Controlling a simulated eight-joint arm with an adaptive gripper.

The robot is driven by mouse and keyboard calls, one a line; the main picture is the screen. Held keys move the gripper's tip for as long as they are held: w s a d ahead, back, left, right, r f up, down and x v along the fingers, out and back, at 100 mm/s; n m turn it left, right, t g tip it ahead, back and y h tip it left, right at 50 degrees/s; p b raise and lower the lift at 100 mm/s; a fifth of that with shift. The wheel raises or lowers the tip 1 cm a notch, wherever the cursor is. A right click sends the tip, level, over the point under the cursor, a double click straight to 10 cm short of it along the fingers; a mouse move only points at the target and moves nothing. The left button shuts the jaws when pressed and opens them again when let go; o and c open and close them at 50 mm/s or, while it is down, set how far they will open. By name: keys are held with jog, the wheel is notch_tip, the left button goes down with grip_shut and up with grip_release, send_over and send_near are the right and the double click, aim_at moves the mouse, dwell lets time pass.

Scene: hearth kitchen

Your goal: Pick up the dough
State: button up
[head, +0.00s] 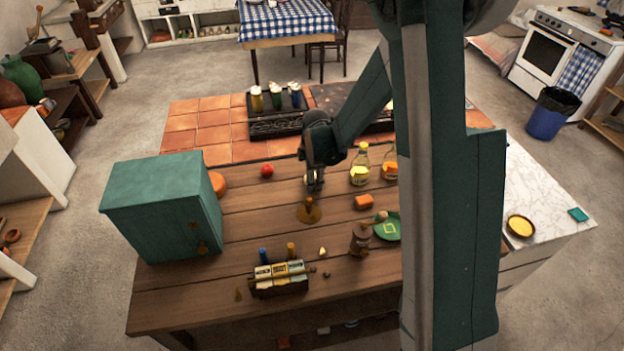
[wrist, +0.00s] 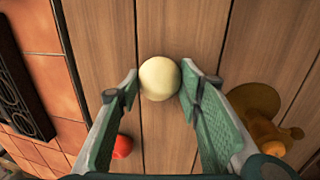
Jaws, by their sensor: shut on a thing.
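The dough (wrist: 159,78) is a pale cream ball, seen in the wrist view between the tips of my gripper (wrist: 160,88). Both green padded fingers meet its sides, and my gripper is shut on it. In the head view, my gripper (head: 314,184) is over the wooden counter (head: 240,220), behind the brown round-based thing. The dough is small and mostly hidden by the gripper there. I cannot tell whether it touches the counter.
A red ball (head: 267,171) lies left of my gripper. A brown round-based thing (head: 310,212) stands close in front. A teal box (head: 165,210) stands at left. Counter between box and gripper is mostly clear.

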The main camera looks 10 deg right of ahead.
jog(key=shift+r, duration=0.15)
jog(key=shift+w+r+p+v, duration=0.1)
jog(key=shift+w+p+v, duration=0.2)
jog(key=shift+v, duration=1.3)
jog(key=shift+w+r+p+v, duration=0.15)
jog(key=shift+w+v, duration=0.2)
jog(key=shift+v, duration=1.2)
jog(key=shift+w+f+p+v, duration=0.1)
jog(key=shift+w+p+v, duration=0.2)
jog(key=shift+v, duration=1.3)
